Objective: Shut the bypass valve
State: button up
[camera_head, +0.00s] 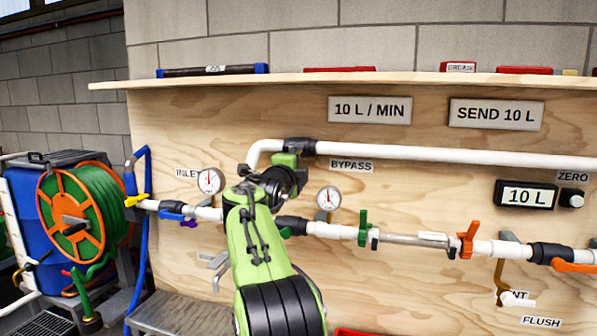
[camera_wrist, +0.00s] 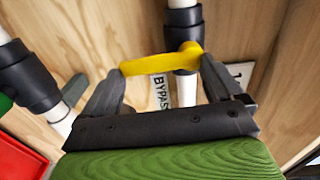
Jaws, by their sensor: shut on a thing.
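The bypass valve has a yellow lever handle (camera_wrist: 150,66) on a dark fitting (camera_wrist: 181,30) of the white bypass pipe (camera_wrist: 186,90). In the wrist view the handle lies across the pipe, nearly at a right angle to it. My gripper (camera_wrist: 162,66) has a finger at each end of the handle and is shut on it. In the head view my gripper (camera_head: 282,172) is at the left part of the bypass pipe (camera_head: 420,154), left of the BYPASS label (camera_head: 350,166). There my gripper and arm hide the yellow handle.
Below runs the main pipe (camera_head: 335,231), with a green handle (camera_head: 363,228) and an orange handle (camera_head: 467,239). Gauges (camera_head: 211,181) (camera_head: 328,198) stand close on both sides of my arm. A hose reel (camera_head: 75,215) stands at the left. A shelf (camera_head: 350,79) runs above.

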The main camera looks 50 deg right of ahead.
jog(key=shift+w+f+m, duration=0.1)
jog(key=shift+m, duration=0.2)
jog(key=o, duration=1.1)
jog(key=shift+o, duration=0.2)
jog(key=b+v, duration=0.2)
jog(key=v, duration=1.4)
jog(key=shift+b, duration=0.35)
